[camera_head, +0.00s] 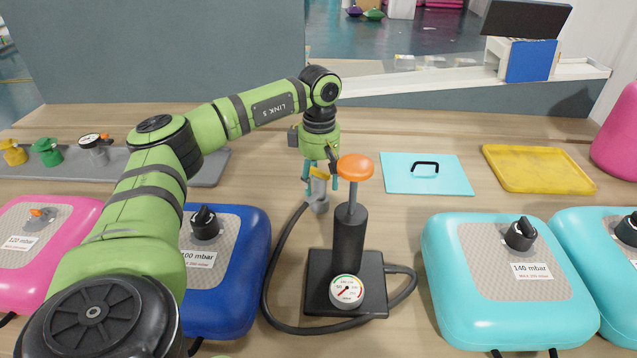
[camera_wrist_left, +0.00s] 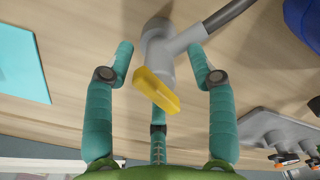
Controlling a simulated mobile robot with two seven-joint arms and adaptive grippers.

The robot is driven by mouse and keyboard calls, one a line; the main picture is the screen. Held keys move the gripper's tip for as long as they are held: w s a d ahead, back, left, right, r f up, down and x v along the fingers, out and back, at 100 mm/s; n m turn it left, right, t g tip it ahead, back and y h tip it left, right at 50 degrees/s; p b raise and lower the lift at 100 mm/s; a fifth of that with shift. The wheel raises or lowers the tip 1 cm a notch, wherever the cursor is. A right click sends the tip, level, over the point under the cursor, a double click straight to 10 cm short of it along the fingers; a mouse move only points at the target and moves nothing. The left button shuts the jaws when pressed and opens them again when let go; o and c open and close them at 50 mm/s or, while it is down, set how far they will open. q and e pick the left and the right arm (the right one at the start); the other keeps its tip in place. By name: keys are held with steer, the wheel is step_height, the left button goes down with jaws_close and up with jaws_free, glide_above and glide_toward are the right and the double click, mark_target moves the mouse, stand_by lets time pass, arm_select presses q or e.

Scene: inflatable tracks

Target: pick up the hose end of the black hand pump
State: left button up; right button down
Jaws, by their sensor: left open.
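The black hand pump (camera_head: 349,240) stands upright on its base, with an orange handle (camera_head: 355,167) and a round gauge (camera_head: 346,291). Its black hose (camera_head: 268,270) curves around the left side to a grey hose end (camera_head: 318,198). In the left wrist view the grey hose end (camera_wrist_left: 176,45) has a yellow lever (camera_wrist_left: 155,91). My left gripper (camera_head: 320,178) is just above the hose end. Its teal fingers (camera_wrist_left: 161,55) are open, spread on both sides of the hose end, with no clear grip on it. My right gripper is out of view.
A blue cushion (camera_head: 222,295) and a pink one (camera_head: 35,260) lie left, turquoise cushions (camera_head: 490,285) right. Behind are a turquoise plate (camera_head: 400,178) with a black handle and a yellow tray (camera_head: 538,168). A grey rail (camera_head: 207,168) with several fittings lies back left.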

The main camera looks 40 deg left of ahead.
arm_select(q)
jaws_close()
steer(key=shift+r, duration=0.1)
